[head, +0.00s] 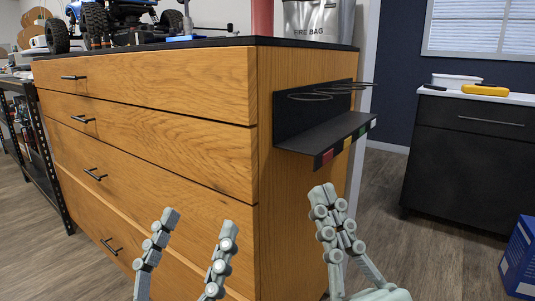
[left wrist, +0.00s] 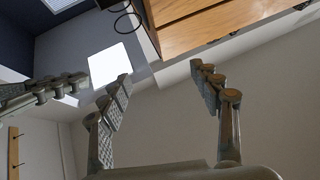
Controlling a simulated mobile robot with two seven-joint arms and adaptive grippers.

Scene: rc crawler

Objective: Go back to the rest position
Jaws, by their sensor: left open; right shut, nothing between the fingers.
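My left gripper (head: 199,225) is in the lower middle of the head view, in front of the wooden drawer cabinet (head: 150,85). Its two fingers stand upright, wide apart, with nothing between them. It also shows in the left wrist view (left wrist: 166,82). My right gripper (head: 328,200) is to the right of it in the head view, in front of the cabinet's right side. Its fingers are together and hold nothing. Fingers of another gripper, apparently my right one, show at the left edge of the left wrist view.
A black shelf (head: 325,130) with coloured tags juts from the cabinet's side above my right gripper. An RC crawler (head: 110,22) and a fire bag (head: 312,18) stand on the cabinet top. A dark cabinet (head: 470,150) and blue box (head: 520,262) are at right. Wooden floor lies between.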

